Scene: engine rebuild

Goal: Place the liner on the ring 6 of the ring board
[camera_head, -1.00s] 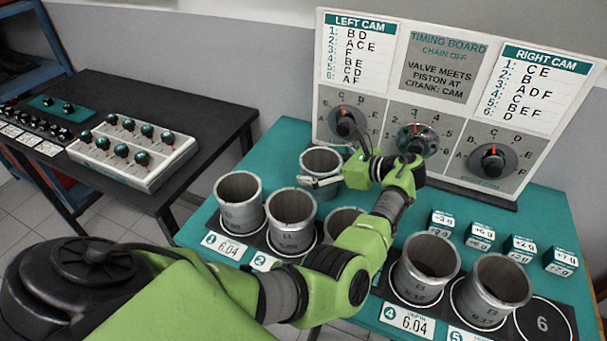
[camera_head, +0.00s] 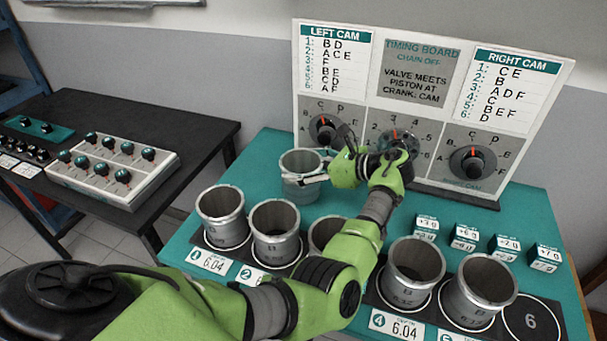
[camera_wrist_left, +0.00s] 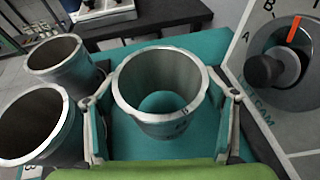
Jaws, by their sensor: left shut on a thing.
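My left gripper (camera_head: 325,170) is shut on a grey metal liner (camera_head: 301,187) behind the left row of liners. In the left wrist view the fingers (camera_wrist_left: 160,120) press on both sides of this upright open cylinder (camera_wrist_left: 158,125), and the teal table shows through its bore. Ring 6 (camera_head: 532,321) of the ring board is a bare black spot with a white circle at the far right of the front row. My right gripper is not in view.
Liners stand on ring 1 (camera_head: 221,216), ring 2 (camera_head: 275,230), and at 4 (camera_head: 413,272) and 5 (camera_head: 478,290). Another (camera_head: 326,233) is partly behind my arm. Small weight boxes (camera_head: 465,237) stand behind the right liners. The timing board (camera_head: 430,110) rises at the back.

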